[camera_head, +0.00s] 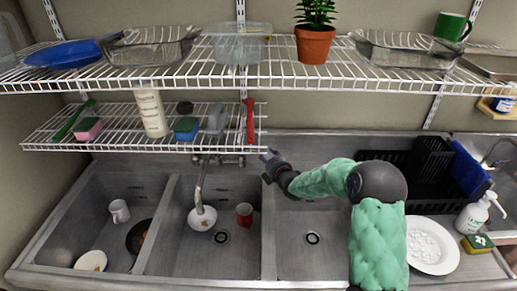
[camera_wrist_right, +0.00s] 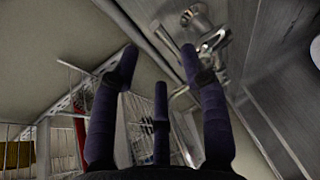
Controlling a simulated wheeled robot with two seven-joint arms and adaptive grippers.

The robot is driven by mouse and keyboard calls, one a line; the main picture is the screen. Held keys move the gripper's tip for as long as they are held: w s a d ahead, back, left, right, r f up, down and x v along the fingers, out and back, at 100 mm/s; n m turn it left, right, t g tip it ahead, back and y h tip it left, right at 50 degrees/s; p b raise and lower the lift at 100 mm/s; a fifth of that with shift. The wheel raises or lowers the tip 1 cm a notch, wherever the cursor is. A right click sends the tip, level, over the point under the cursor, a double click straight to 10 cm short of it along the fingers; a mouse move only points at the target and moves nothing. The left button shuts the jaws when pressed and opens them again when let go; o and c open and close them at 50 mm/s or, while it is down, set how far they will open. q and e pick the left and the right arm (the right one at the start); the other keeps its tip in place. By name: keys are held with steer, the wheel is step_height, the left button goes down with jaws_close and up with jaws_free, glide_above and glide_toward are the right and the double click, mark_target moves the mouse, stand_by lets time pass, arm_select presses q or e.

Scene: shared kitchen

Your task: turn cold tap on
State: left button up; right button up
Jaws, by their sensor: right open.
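The metal tap (camera_head: 218,160) is on the back wall above the sinks, under the lower rack, with its spout (camera_head: 198,188) hanging down over the middle-left basin. In the right wrist view the tap's metal fittings (camera_wrist_right: 212,45) show beyond the fingers, up and to the right. I cannot tell which part is the cold handle. My right gripper (camera_head: 268,160) is just right of the tap, near the back wall. It also shows in the right wrist view (camera_wrist_right: 160,58), with its dark fingers spread, nothing between them and apart from the tap. My left gripper is out of view.
The lower wire rack (camera_head: 80,147) overhangs the tap closely, with a red-handled item (camera_head: 250,120) at its right end. A white bowl (camera_head: 202,218) and a red mug (camera_head: 244,214) sit in the basin below. A black dish rack (camera_head: 428,160) stands right of my arm.

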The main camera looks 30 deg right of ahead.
steer(key=x, duration=0.8)
steer(key=shift+b, duration=0.4)
jaws_close()
